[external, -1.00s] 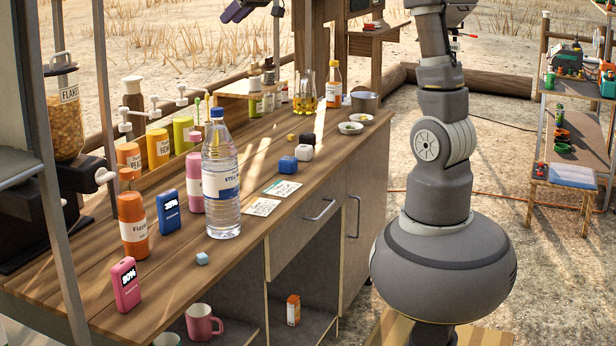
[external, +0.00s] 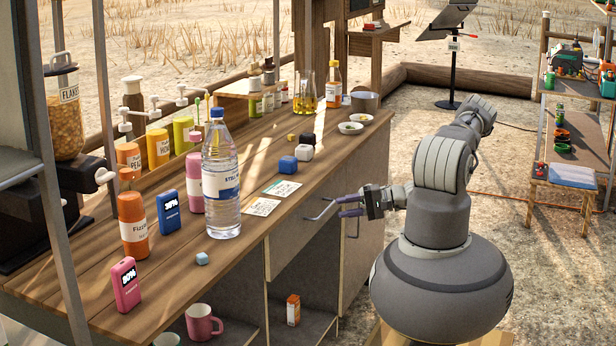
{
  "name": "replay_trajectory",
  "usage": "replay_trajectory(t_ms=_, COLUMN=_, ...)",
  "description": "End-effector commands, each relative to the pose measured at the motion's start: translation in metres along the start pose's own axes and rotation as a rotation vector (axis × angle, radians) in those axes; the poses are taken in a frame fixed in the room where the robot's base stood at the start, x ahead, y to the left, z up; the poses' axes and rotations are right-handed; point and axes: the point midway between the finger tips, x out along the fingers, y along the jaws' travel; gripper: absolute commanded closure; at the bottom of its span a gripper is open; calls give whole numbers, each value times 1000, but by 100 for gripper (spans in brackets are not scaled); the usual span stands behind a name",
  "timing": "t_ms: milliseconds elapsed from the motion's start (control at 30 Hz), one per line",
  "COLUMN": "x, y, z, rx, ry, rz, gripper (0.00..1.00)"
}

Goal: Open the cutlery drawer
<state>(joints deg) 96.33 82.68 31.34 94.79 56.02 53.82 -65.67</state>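The drawer (external: 290,240) is shut, its front flush with the counter, just under the worktop. Its bar handle (external: 319,212) runs along the upper part of the front. The contents of the drawer are hidden.
A cabinet door with an upright handle (external: 353,216) is right of the drawer, behind my gripper. The worktop holds a water bottle (external: 221,180), two cards (external: 263,207) and small cubes. An open shelf below holds a pink mug (external: 203,322).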

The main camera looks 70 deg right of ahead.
Motion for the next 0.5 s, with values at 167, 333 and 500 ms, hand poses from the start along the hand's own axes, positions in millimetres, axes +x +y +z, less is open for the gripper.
replay_trajectory(t_ms=167, x=32, y=2, z=0, rx=1, ry=-2, rz=1, gripper=64)
replay_trajectory(t_ms=333, x=48, y=2, z=0, rx=0, ry=-2, rz=3, gripper=64)
replay_trajectory(t_ms=500, x=51, y=1, z=0, rx=0, ry=0, rz=4, gripper=64)
